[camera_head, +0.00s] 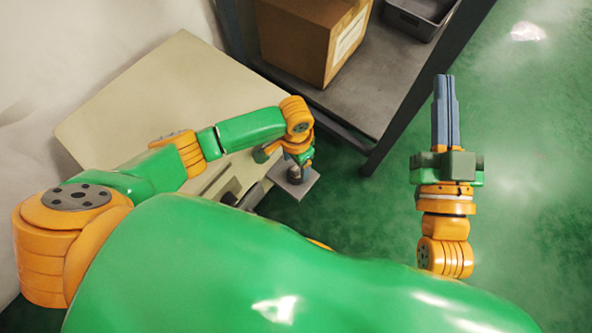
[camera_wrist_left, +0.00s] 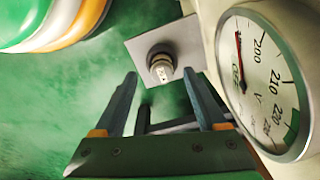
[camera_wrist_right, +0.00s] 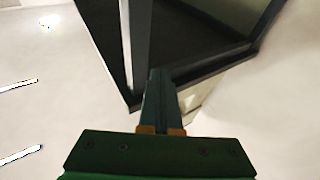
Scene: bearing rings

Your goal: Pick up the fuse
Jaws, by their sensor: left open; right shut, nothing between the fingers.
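The fuse (camera_wrist_left: 161,66) appears in the left wrist view as a short round pale piece in a dark ringed base on a grey square plate (camera_wrist_left: 188,36). In the head view the plate (camera_head: 307,186) sits at the front edge of the beige unit, with the fuse (camera_head: 295,174) partly hidden by my left gripper (camera_head: 301,160). My left gripper (camera_wrist_left: 159,74) is open and pointed at the fuse, which shows between and just beyond its fingertips. I cannot tell the remaining gap. My right gripper (camera_head: 445,78) is shut and empty, out over the floor at the right.
A round dial gauge (camera_wrist_left: 264,82) stands close beside the left gripper's right finger. A beige surface (camera_head: 120,100) lies behind my left arm. A dark shelf (camera_head: 375,95) holds a cardboard box (camera_head: 310,40) and a grey bin (camera_head: 418,18). The green floor at right is clear.

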